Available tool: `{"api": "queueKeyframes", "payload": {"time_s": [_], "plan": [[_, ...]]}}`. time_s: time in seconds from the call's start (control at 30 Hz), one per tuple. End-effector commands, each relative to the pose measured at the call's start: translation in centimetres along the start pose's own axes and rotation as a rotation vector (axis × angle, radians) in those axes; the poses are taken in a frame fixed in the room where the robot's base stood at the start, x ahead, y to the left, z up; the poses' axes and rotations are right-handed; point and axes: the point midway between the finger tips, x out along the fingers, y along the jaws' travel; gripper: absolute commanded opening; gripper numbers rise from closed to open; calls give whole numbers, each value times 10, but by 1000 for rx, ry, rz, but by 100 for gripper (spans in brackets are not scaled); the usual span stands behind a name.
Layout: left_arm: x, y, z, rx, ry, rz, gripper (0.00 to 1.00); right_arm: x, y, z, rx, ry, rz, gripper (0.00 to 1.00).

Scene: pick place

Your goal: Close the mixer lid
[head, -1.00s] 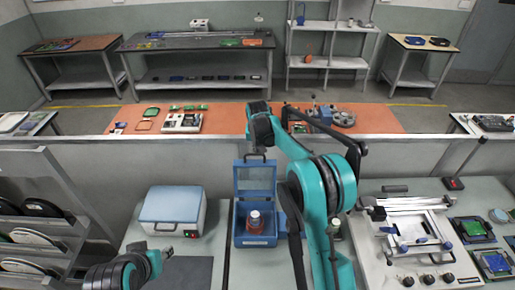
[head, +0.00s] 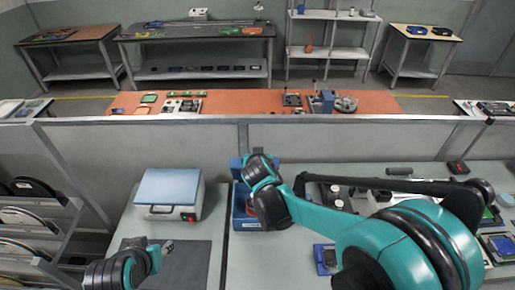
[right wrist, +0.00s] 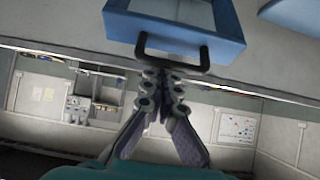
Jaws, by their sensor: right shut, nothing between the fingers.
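The mixer is a blue box (head: 241,214) on the table in the head view, mostly covered by my right arm. Its raised blue lid with a pale window panel (right wrist: 219,47) shows at the top of the right wrist view. A dark handle (right wrist: 185,68) stands out from the lid. My right gripper (right wrist: 162,82) is shut and empty, its fingertips close to the handle; I cannot tell whether they touch it. In the head view, its fingers are hidden behind the wrist. My left gripper (head: 168,246) is low at the left, away from the mixer; its finger opening is unclear.
A white box with a blue top (head: 168,193) stands left of the mixer. A dark mat (head: 190,263) lies in front of it. Racks of discs (head: 30,215) stand at far left. Devices and small boards (head: 497,246) crowd the right side. A low wall (head: 150,123) runs behind.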

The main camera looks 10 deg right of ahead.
Motion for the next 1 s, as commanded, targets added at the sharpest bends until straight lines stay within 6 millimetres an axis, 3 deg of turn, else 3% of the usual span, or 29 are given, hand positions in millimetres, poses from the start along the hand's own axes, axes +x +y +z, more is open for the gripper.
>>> {"api": "queueKeyframes", "payload": {"time_s": [0.03,0.3,0.5,1.0], "plan": [[10,0,7,0,0,0,40,-5,-1,17,-4,45,-3,0],[33,0,24,0,0,0,40,-33,0,73,-1,57,-1,0],[52,0,37,0,0,0,40,-43,0,119,-1,56,-1,0],[115,0,82,0,0,0,40,-32,0,229,-1,55,0,0]]}}
